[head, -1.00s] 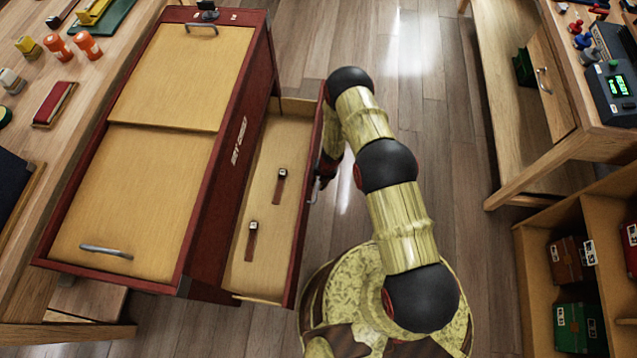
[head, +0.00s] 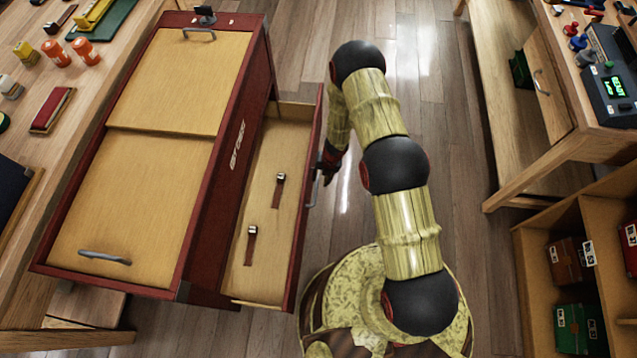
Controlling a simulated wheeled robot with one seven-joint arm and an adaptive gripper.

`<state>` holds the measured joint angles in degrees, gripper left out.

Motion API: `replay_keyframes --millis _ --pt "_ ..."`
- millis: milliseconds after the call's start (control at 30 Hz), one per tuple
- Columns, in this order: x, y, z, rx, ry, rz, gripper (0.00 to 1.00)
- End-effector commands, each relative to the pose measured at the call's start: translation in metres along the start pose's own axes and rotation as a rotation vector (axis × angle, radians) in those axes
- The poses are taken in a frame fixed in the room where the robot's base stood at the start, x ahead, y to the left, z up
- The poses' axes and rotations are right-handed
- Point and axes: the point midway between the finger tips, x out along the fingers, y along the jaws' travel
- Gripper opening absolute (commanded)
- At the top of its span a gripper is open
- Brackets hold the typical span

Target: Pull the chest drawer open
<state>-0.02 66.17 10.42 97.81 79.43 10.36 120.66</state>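The red chest (head: 215,200) with pale wooden lid panels stands at left centre in the head view. Its drawer (head: 268,215) is pulled out on the right side, with the inside showing. Two small dark tools with brown handles (head: 279,188) lie in it. A grey metal handle (head: 314,188) is on the drawer's outer front. My gripper (head: 325,170) is at the drawer front, beside the upper part of the handle. It is small and partly hidden by my arm, so I cannot tell whether its fingers are closed or touch the handle.
A workbench (head: 60,190) with stamps and small objects runs along the left. A table (head: 560,110) with a device stands at right. A shelf (head: 535,290) with boxes is at lower right. The wooden floor (head: 460,170) between is clear.

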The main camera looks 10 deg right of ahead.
Motion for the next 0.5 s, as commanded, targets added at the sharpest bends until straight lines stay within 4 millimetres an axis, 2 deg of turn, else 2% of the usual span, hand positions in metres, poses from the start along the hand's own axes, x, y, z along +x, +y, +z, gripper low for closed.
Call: replay_keyframes --millis 33,200,500 --pt "-0.009 0.000 0.001 0.000 -0.001 0.000 0.29" --pt "-0.026 0.000 0.001 0.000 -0.001 0.000 0.29" --pt "-0.031 0.000 -0.001 0.000 0.001 0.000 0.29"
